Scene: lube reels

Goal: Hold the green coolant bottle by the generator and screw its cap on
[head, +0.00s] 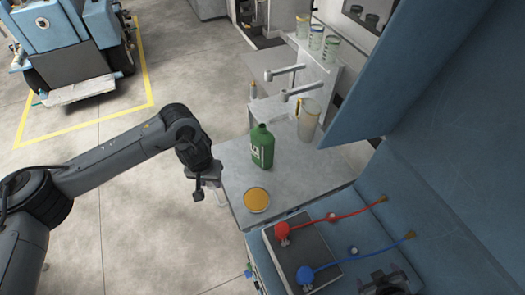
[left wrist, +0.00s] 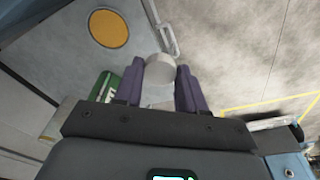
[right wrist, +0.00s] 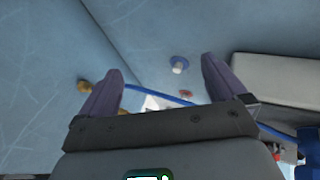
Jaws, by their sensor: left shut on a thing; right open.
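The green coolant bottle (head: 262,148) stands upright on the grey worktop, with its top looking green and no cap clearly visible on it. Part of the bottle (left wrist: 102,88) also shows beside my fingers in the left wrist view. My left gripper (head: 208,180) is at the worktop's left edge, to the left of the bottle and apart from it. In the left wrist view it is shut on a pale grey round cap (left wrist: 160,69). My right gripper (right wrist: 163,88) is open, with nothing held between its fingers. In the head view only part of it shows at the bottom right.
The worktop (head: 232,165) carries an orange-topped round item (head: 256,200) and a clear jug (head: 308,118). The blue generator (head: 450,190) is at right, with a battery (head: 312,258) and red and blue cables. A raised blue panel (head: 400,75) hangs over that side.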

